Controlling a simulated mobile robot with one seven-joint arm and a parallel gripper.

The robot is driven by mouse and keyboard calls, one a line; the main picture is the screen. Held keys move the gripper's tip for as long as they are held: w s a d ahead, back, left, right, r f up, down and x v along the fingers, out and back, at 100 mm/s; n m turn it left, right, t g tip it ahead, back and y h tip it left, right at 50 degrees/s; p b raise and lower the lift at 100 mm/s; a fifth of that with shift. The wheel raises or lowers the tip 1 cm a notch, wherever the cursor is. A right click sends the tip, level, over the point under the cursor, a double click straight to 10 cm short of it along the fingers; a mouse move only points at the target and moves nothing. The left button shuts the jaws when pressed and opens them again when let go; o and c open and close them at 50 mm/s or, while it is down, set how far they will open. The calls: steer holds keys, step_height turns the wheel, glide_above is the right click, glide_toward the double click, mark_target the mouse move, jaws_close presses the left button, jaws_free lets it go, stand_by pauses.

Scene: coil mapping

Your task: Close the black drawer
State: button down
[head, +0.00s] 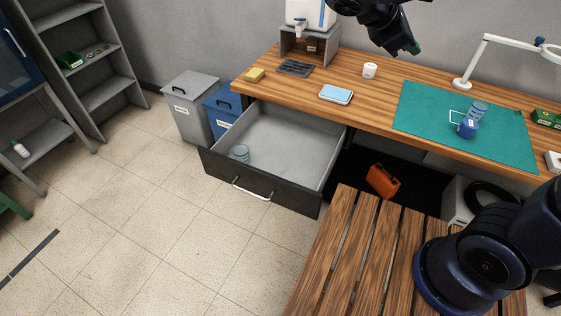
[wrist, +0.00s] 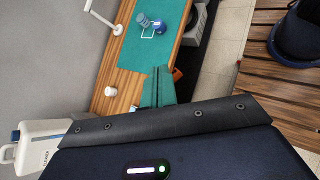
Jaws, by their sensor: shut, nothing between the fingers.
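The black drawer (head: 263,193) is pulled far out from under the wooden workbench in the head view. Its grey inside shows, and a pale handle (head: 251,190) runs across its front. A glass jar (head: 240,153) stands in it at the front left. My gripper (head: 412,47) is high above the back of the bench, well apart from the drawer. Its green fingers also show in the wrist view (wrist: 158,88), shut together and empty. The drawer is not visible in the wrist view.
Grey (head: 190,108) and blue (head: 221,112) bins stand left of the drawer. An orange case (head: 382,181) is to its right. The floor before it is clear.

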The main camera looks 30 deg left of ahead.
steer(key=s+a+n+t+y, duration=0.45)
steer(key=s+a+n, duration=0.25)
steer(key=s+a, duration=0.6)
steer(key=s+a+n+t+y, duration=0.3)
steer(key=s+a+n+t, duration=0.55)
steer(key=s, duration=0.85)
step_height(320, 180, down, 55)
steer(key=a+m+g, duration=0.1)
steer(key=g, duration=0.2)
steer(key=w, duration=1.3)
steer(key=shift+w+r, duration=0.2)
steer(key=shift+r, duration=0.05)
glide_toward(318, 142)
steer(key=w+r, duration=0.1)
steer(key=w, duration=0.2)
steer(key=w+r, duration=0.1)
steer(key=w, duration=0.2)
steer(key=w+r, duration=0.2)
steer(key=w, duration=0.1)
steer(key=shift+d+r, duration=0.15)
steer(key=shift+d, duration=0.05)
steer(key=shift+w+r, duration=0.1)
steer(key=shift+w, duration=0.35)
